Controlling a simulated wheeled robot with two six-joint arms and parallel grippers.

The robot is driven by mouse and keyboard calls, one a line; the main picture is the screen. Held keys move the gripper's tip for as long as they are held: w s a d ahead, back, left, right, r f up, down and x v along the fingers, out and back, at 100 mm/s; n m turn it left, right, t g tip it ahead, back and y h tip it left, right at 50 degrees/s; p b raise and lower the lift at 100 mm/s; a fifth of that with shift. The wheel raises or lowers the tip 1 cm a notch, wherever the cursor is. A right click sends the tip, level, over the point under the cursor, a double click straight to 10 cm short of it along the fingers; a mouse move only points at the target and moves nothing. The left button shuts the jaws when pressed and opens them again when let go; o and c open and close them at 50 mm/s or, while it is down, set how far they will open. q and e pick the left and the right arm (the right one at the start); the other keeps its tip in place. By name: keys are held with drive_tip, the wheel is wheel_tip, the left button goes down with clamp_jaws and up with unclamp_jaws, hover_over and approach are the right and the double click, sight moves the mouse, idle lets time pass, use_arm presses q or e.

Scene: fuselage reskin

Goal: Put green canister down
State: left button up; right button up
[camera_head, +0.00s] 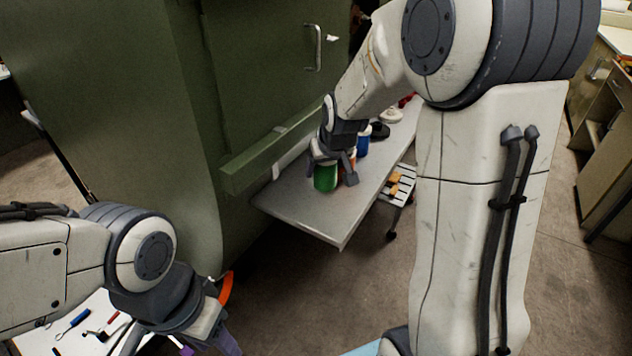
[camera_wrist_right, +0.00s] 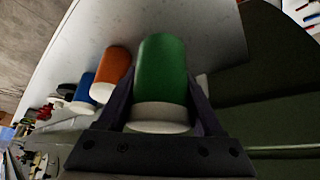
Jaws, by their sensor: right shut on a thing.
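The green canister (camera_head: 325,178) has a white end and is at the near end of the grey shelf table (camera_head: 300,212). In the right wrist view the green canister (camera_wrist_right: 162,75) sits between the two fingers of my right gripper (camera_wrist_right: 163,105), which is shut on it. Whether its base touches the surface I cannot tell. My right gripper (camera_head: 335,165) reaches over the table in the head view. My left gripper (camera_head: 205,345) is at the lower edge of the head view, partly cut off, and its fingers are not clear.
An orange canister (camera_wrist_right: 110,75) and a blue canister (camera_wrist_right: 84,93) stand beside the green one; the blue canister (camera_head: 363,142) also shows in the head view. A green cabinet panel (camera_head: 265,80) borders the table's left side. The table's near corner is clear. A slatted cart (camera_head: 398,187) stands to the right.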

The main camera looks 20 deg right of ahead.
drive_tip(key=shift+a+f, duration=0.8)
drive_tip(key=shift+a, duration=0.35)
drive_tip(key=shift+f+b, duration=0.5)
drive_tip(key=shift+f, duration=1.4)
drive_tip(key=shift+f, duration=0.15)
drive_tip(key=o, duration=1.5)
